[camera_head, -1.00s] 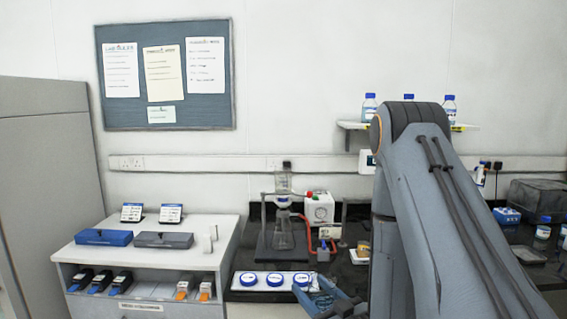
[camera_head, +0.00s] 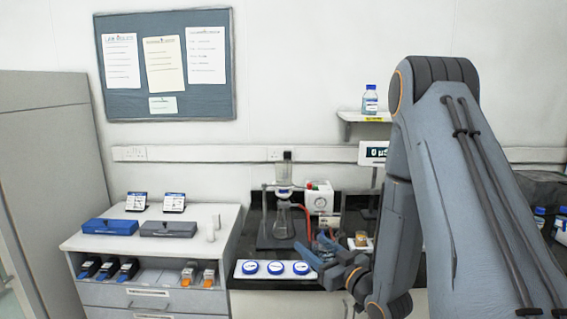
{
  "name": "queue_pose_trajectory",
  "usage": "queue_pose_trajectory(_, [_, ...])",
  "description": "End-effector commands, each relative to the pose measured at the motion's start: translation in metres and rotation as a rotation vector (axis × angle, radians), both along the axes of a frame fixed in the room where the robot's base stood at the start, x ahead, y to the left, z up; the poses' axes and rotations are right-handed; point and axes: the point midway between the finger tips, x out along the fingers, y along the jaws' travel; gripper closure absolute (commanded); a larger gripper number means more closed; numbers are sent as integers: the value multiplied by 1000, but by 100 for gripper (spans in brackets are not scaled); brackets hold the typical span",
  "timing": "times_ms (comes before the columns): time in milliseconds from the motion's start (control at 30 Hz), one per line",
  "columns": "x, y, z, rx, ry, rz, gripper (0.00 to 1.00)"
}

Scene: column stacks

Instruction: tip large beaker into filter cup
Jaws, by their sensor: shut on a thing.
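The filter cup (camera_head: 284,172) is a clear glass cylinder standing upright at the top of the filter stand, with a blue-marked joint under it. A conical glass flask (camera_head: 283,222) hangs below it. My gripper (camera_head: 322,250) is low in front of the bench, right of and below the filter cup and apart from it. Its bluish fingers are shut on the large beaker, whose clear glass is hard to make out against them. The beaker's tilt and contents cannot be told.
A white tray with several blue-capped jars (camera_head: 275,269) lies left of my gripper. A white pump box (camera_head: 319,198) with a red hose stands right of the flask. A small vessel with amber contents (camera_head: 360,241) is behind my wrist. A white cabinet (camera_head: 150,240) is left.

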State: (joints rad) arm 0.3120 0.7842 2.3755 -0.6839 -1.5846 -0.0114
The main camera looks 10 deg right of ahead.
Motion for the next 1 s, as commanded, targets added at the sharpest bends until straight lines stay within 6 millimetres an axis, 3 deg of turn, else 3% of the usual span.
queue_pose_trajectory(200, [50,-28,43,-6,-10,52,74])
queue_pose_trajectory(400, [85,-55,80,-4,-6,81,74])
queue_pose_trajectory(800, [116,-90,126,-2,-3,85,74])
queue_pose_trajectory(1000, [114,-88,123,0,-1,86,74])
